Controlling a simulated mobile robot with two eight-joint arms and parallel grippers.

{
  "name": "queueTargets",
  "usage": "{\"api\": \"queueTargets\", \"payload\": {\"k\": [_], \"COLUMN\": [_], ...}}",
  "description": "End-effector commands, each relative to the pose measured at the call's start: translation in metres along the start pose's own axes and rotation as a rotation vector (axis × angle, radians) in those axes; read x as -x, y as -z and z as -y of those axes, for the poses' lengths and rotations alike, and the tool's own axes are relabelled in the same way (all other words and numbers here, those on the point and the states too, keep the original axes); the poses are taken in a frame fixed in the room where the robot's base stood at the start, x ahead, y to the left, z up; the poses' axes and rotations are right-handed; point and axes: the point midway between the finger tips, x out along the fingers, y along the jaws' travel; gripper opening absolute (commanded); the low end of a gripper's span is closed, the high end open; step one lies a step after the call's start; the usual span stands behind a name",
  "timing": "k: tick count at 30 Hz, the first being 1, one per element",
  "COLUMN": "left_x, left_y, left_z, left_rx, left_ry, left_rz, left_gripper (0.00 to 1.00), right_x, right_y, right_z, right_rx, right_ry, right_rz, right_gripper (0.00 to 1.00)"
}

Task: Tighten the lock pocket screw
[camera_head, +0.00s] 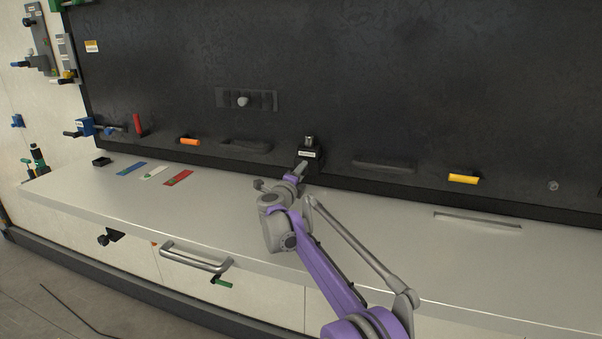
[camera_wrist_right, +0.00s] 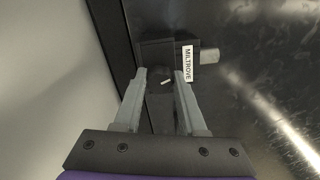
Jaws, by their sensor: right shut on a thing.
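The lock pocket (camera_head: 311,153) is a small dark block with a white label on the black panel, just above the bench top. In the right wrist view the pocket (camera_wrist_right: 154,49) carries a label reading MILTROVE, with a metal cylinder beside it. Its screw (camera_wrist_right: 159,88) is a dark round knob with a short white mark. My right gripper (camera_head: 301,168) reaches the pocket from the front; in the wrist view its fingers (camera_wrist_right: 160,76) stand on both sides of the knob and are shut on it. In the head view the screw is hidden. My left gripper is not in view.
The grey bench top (camera_head: 400,217) is clear around my right arm. Blue, white and red cards (camera_head: 178,178) lie at the left. An orange handle (camera_head: 189,141) and a yellow handle (camera_head: 464,178) sit on the panel. A drawer handle (camera_head: 195,260) projects from the bench front.

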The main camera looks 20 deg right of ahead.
Motion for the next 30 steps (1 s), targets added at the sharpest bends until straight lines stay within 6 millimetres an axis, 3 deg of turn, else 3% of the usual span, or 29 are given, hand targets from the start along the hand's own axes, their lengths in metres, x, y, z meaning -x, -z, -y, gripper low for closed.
{"api": "queueTargets", "payload": {"k": [30], "left_x": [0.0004], "left_y": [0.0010], "left_z": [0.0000], "left_rx": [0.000], "left_ry": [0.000], "left_rz": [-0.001], "left_gripper": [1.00], "right_x": [-0.0002], "right_y": [0.0009], "right_z": [0.0016], "right_rx": [-0.964], "right_ry": [0.001], "right_rz": [0.000], "right_gripper": [0.00]}}
